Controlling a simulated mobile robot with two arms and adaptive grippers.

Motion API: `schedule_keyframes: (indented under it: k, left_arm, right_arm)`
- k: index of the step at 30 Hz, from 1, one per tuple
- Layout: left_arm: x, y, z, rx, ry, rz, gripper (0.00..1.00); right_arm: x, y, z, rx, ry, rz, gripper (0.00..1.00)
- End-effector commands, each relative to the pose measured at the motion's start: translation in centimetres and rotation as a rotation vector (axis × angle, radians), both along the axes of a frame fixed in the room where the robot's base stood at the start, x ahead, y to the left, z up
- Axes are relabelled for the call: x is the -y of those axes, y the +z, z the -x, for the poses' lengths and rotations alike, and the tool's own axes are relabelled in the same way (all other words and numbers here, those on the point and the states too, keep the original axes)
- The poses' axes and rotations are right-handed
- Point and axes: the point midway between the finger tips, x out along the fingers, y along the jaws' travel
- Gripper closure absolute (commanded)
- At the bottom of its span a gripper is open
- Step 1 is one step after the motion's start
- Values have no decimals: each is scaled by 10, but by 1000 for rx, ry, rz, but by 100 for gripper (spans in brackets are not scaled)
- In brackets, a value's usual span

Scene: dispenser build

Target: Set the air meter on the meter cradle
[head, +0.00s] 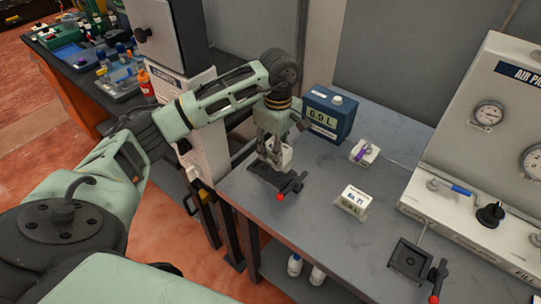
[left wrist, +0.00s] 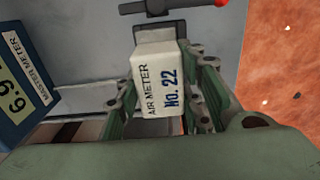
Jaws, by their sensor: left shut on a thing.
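My left gripper (head: 269,157) is shut on a small white air meter (left wrist: 160,78) marked "AIR METER No. 22", which also shows partly behind the fingers in the head view (head: 286,156). In the left wrist view, the fingers (left wrist: 166,84) lie on both sides of the meter. A black cradle-like fixture (head: 267,180) with a red-tipped lever lies just below the gripper near the table's left edge. The lever (left wrist: 170,8) shows beyond the meter in the left wrist view. I cannot tell whether the meter touches the fixture. My right gripper is out of view.
A blue master meter (head: 328,114) stands behind the gripper. Another black fixture (head: 410,257) and a gauge panel (head: 481,150) occupy the right.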

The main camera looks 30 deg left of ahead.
Motion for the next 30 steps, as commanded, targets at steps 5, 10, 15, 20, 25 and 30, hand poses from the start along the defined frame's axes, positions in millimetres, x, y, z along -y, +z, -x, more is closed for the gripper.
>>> schedule_keyframes:
  k: [5,10,15,20,25,30]
  left_arm:
    - [-17,-9,3,2,0,3,100]
    - [-18,-25,4,-2,-2,3,100]
    - [-18,-47,3,1,-2,3,100]
    - [-18,-51,2,4,-2,2,100]
    - [-18,-53,2,3,-2,2,100]
    - [-18,-54,3,2,-2,2,58]
  right_arm:
    - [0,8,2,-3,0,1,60]
    - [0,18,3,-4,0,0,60]
    - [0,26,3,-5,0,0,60]
    - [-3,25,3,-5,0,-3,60]
    - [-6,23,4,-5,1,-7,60]
    - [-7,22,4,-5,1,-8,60]
